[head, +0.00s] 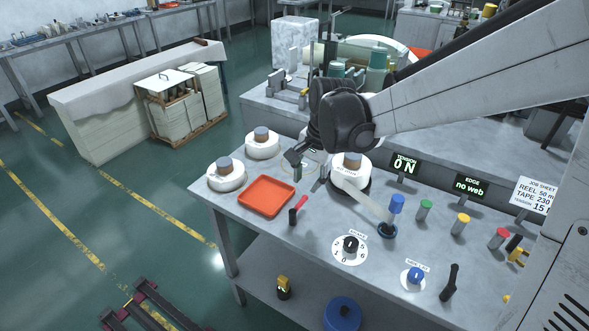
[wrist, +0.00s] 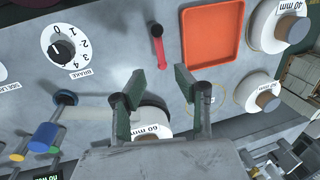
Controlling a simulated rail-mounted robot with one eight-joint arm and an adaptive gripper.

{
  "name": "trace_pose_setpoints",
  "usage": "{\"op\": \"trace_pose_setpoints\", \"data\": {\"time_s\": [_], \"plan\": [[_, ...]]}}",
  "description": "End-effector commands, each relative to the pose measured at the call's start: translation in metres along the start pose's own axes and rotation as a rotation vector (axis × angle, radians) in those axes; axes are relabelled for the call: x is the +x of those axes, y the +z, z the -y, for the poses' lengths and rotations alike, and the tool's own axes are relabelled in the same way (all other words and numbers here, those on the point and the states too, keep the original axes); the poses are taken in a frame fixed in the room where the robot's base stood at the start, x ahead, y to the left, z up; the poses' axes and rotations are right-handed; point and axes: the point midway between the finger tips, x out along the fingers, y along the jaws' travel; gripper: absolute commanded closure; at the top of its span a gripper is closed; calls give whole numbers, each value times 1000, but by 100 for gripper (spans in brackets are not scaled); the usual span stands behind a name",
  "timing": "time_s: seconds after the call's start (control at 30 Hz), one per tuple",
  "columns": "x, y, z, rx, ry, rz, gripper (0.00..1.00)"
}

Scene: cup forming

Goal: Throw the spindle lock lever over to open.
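A short lever with a red arm and a black end (head: 301,204) sits on the bench between the orange tray and the brake dial. I see no label on it, so I cannot confirm it is the spindle lock lever. It shows in the wrist view (wrist: 159,48), beyond my fingertips. A black upright lever (head: 450,283) stands at the bench's front right. My gripper (head: 297,163) is open and empty above the bench, behind the red lever and apart from it. Its two fingers stand wide apart in the wrist view (wrist: 158,90). The 60 mm reel (wrist: 150,132) is partly hidden behind them.
An orange tray (head: 266,196) and two white reels (head: 226,177) lie at the left. The brake dial (head: 350,246) and side lay knob (head: 415,277) are at the front. Tape runs from the 60 mm reel to a blue-topped post (head: 396,205). Displays (head: 404,166) stand behind.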

Motion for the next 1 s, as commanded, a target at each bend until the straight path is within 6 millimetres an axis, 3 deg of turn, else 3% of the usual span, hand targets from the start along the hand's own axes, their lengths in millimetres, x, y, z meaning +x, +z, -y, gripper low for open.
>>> {"op": "trace_pose_setpoints", "data": {"time_s": [0.2, 0.5, 0.93, 1.0], "plan": [[42, 0, 0, 0, 0, 0, 69], [80, 0, 0, -1, 0, 0, 69], [87, 0, 0, -1, 0, -1, 69], [87, 0, 0, -1, 0, -1, 77]]}}
